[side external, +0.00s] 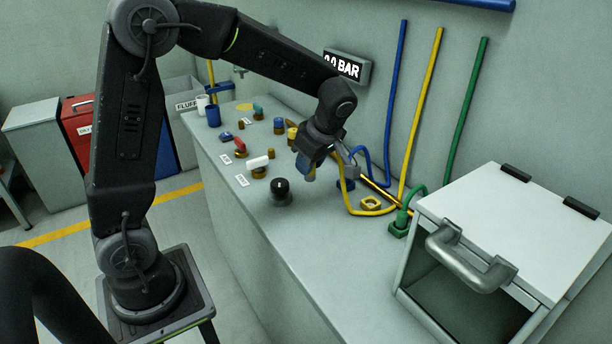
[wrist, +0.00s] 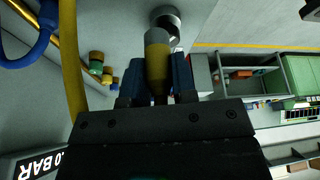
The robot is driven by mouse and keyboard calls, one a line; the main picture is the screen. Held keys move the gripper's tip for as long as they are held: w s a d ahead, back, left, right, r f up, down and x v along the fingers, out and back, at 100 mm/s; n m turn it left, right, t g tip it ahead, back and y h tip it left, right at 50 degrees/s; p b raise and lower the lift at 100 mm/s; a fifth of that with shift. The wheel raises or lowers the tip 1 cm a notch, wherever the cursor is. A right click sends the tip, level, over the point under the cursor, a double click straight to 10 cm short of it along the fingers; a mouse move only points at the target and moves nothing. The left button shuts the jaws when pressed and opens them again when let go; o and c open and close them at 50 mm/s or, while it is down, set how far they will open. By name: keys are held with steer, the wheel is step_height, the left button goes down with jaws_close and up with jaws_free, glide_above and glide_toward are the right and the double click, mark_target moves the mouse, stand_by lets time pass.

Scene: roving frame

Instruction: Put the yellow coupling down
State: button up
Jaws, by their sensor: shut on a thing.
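The yellow coupling (wrist: 157,62), with a yellow body and a grey end, sits between the blue fingers of my gripper (wrist: 156,78) in the wrist view. My gripper is shut on it. In the side view my gripper (side external: 308,168) hangs above the bench, pointing down, a little behind and right of a black knob (side external: 281,188). The coupling is mostly hidden by the fingers there. A yellow hose (side external: 352,209) runs from the wall in a loop toward my gripper.
A green block (side external: 399,225) with a green hose and a white box (side external: 510,225) with a grey handle stand at right. Valves with red (side external: 240,146) and white (side external: 258,162) handles line the left. A gauge (side external: 347,66) is on the wall. The bench's front is clear.

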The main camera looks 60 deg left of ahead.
steer(key=s, duration=0.7)
steer(key=w+d+f, duration=0.1)
steer(key=d+f, duration=0.1)
steer(key=d, duration=0.1)
steer(key=w+d+f, duration=0.1)
steer(key=d+f, duration=0.1)
steer(key=d, duration=0.1)
steer(key=w+d+f, duration=0.2)
steer(key=d, duration=0.1)
steer(key=shift+d+f, duration=0.35)
steer(key=shift+f, duration=0.05)
steer(key=shift+w+f, duration=0.1)
steer(key=shift+f, duration=1.9)
steer(key=shift+f, duration=0.15)
steer(key=o, duration=0.9)
steer(key=shift+o, duration=0.2)
